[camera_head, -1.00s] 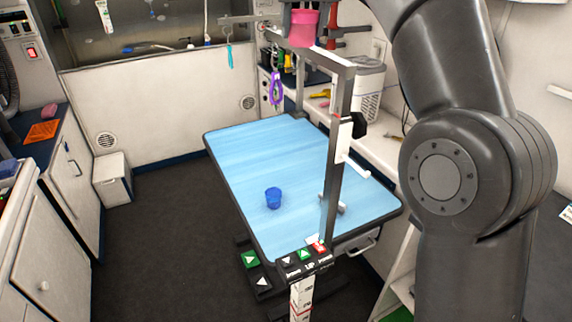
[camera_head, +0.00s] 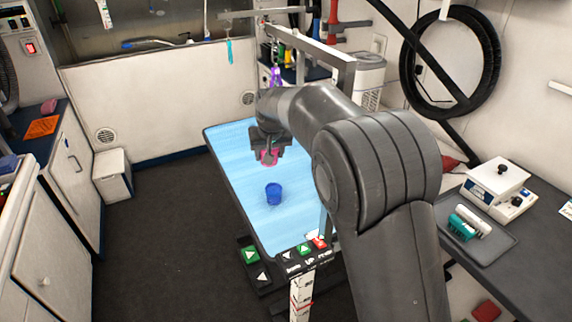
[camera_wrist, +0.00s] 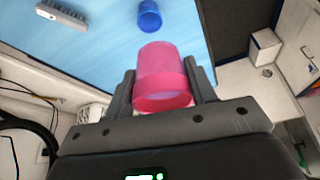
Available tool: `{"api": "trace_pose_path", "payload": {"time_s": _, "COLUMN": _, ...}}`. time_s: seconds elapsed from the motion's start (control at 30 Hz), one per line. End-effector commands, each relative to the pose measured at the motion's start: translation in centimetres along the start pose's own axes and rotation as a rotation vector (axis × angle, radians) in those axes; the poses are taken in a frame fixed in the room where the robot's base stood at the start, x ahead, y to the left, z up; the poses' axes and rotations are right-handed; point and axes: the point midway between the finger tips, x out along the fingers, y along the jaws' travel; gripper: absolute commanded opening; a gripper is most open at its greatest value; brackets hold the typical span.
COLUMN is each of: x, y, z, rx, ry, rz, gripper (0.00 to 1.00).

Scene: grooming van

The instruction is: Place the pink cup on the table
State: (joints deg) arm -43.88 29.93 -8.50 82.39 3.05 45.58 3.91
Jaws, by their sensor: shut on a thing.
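The pink cup (camera_wrist: 160,75) is between the two fingers of my gripper (camera_wrist: 161,88) in the wrist view, and the fingers are shut on it. In the head view the pink cup (camera_head: 269,157) shows just below my gripper (camera_head: 268,150), partly hidden by it. The cup appears over the blue-topped table (camera_head: 238,165); I cannot tell whether it touches the surface. A blue cup (camera_head: 274,194) stands on the table, nearer the head camera than the pink cup. It also shows in the wrist view (camera_wrist: 149,15).
A grey brush (camera_wrist: 62,15) lies on the table in the wrist view. A metal frame (camera_head: 305,45) rises at the table's far right side. A counter at right holds a tray (camera_head: 478,245) and a white device (camera_head: 497,180). Dark floor (camera_head: 165,235) is clear at left.

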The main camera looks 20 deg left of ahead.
Motion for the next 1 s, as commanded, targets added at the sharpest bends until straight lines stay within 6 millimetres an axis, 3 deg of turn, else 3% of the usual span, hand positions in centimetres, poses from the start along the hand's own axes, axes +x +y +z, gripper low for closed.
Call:
{"api": "trace_pose_path", "payload": {"time_s": 0.03, "x": 2.5, "y": 0.3, "z": 1.6, "rx": 0.014, "ry": -0.01, "rz": 0.01, "gripper": 0.29}}
{"api": "trace_pose_path", "payload": {"time_s": 0.1, "x": 5.1, "y": 1.1, "z": 3.4, "rx": 0.042, "ry": -0.007, "rz": 0.022, "gripper": 0.29}}
{"api": "trace_pose_path", "payload": {"time_s": 0.23, "x": 8.6, "y": 2.9, "z": 6.3, "rx": 0.094, "ry": -0.004, "rz": 0.041, "gripper": 0.29}}
{"api": "trace_pose_path", "payload": {"time_s": 0.5, "x": 11.9, "y": 4.9, "z": 9.4, "rx": 0.147, "ry": 0.0, "rz": 0.06, "gripper": 0.29}}
{"api": "trace_pose_path", "payload": {"time_s": 0.7, "x": 15.5, "y": 5.1, "z": 10.9, "rx": 0.148, "ry": -0.001, "rz": 0.062, "gripper": 0.29}}
{"api": "trace_pose_path", "payload": {"time_s": 1.0, "x": 18.0, "y": 5.0, "z": 11.9, "rx": 0.147, "ry": 0.001, "rz": 0.06, "gripper": 0.29}}
